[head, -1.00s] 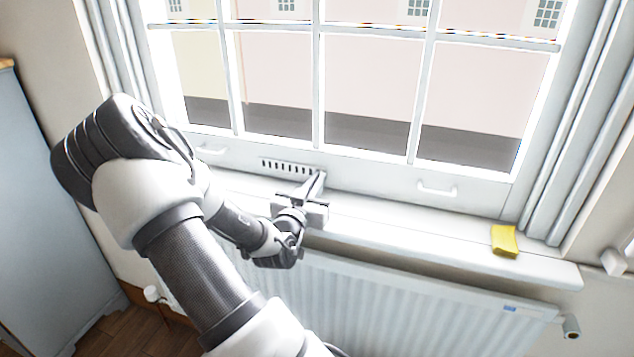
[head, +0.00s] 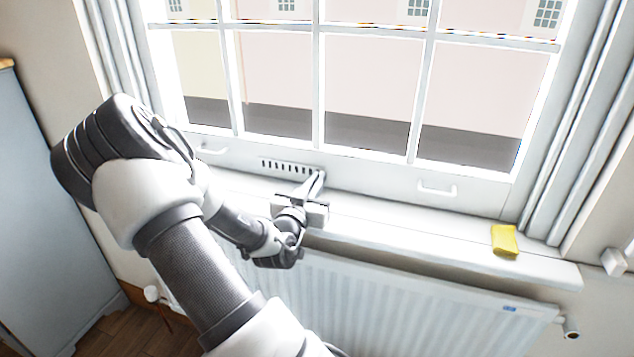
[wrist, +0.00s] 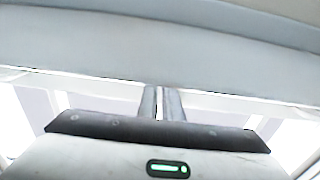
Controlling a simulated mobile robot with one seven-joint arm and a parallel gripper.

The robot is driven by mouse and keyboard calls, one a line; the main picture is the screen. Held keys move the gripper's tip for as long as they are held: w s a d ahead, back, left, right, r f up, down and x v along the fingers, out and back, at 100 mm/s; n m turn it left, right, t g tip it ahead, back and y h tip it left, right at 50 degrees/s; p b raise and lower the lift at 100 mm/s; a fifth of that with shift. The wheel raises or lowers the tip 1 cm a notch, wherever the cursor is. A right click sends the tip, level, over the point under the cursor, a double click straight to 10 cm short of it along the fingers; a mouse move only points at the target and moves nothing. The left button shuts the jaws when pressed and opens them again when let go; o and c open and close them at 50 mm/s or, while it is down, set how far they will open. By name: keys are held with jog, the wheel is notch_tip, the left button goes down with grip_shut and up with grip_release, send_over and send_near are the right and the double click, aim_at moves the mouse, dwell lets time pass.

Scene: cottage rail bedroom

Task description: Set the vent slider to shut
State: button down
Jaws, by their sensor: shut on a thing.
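The vent (head: 287,167) is a row of dark slots in the bottom rail of the window, in the head view. My gripper (head: 319,176) reaches over the sill with its fingertips at the right end of the slots. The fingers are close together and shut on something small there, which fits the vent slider. The slider itself is hidden by the fingers, so its position cannot be told. In the wrist view the two fingers of my gripper (wrist: 163,92) point at the pale window rail (wrist: 160,50); no slider can be made out there.
The white sill (head: 400,226) runs below the window, with a yellow sponge-like block (head: 504,240) at its right. Two white sash handles (head: 437,189) (head: 211,150) flank the vent. A white radiator (head: 400,300) stands under the sill.

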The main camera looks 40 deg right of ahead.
aim_at(310, 171)
jog(key=w+a, duration=0.1)
jog(key=w, duration=0.2)
jog(key=shift+a+b, duration=0.3)
jog(key=shift+a, duration=0.05)
jog(key=c, duration=1.9)
grip_release()
jog(key=shift+w, duration=0.1)
jog(key=shift+c, duration=0.2)
jog(key=p+v, duration=0.2)
jog(key=v, duration=1.5)
jog(key=shift+s+a, duration=0.15)
jog(key=shift+s, duration=0.05)
